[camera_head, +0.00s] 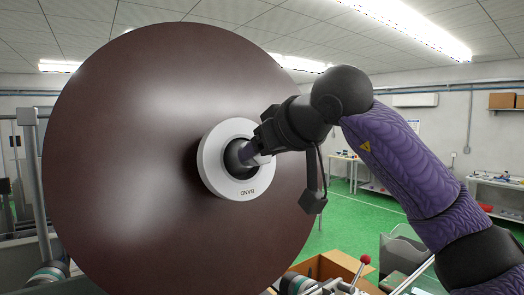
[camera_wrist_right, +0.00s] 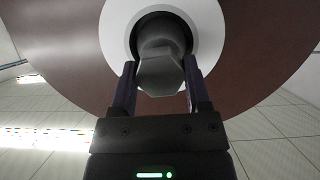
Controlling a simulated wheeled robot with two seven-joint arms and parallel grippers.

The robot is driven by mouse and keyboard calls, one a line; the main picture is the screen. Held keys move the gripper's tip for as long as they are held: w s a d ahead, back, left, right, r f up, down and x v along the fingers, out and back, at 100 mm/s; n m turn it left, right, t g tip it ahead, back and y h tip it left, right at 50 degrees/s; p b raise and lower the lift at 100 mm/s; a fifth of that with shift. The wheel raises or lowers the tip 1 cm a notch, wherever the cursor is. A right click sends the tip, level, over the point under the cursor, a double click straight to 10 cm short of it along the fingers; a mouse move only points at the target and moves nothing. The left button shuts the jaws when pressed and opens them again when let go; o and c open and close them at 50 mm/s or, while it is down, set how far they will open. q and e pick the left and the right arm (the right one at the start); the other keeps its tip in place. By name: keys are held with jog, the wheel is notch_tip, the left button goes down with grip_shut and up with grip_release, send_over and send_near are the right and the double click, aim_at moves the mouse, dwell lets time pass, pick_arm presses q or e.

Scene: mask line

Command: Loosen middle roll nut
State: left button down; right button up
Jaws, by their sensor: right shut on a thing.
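The large brown roll (camera_head: 120,150) fills the left and middle of the head view, with a white ring-shaped core (camera_head: 212,162) at its centre. The dark grey nut (camera_head: 236,158) sits inside that core, partly covered by my right gripper (camera_head: 247,154). In the right wrist view the nut (camera_wrist_right: 160,68) has a faceted end and sits between the two purple fingers of my right gripper (camera_wrist_right: 160,90). The right gripper is shut on the nut. The white core (camera_wrist_right: 116,30) surrounds the nut there. My left gripper is not in view.
A grey bin (camera_head: 402,250) is at the lower right. Tables (camera_head: 495,183) with small items stand along the far right wall. Green floor (camera_head: 345,213) is open between.

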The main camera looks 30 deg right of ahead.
jog(key=shift+f+n+h, duration=0.1)
jog(key=shift+n+h, duration=0.6)
jog(key=shift+n, duration=1.3)
jog(key=o, duration=1.3)
jog(key=b+v, duration=0.2)
jog(key=v, duration=0.8)
jog(key=shift+b, duration=0.35)
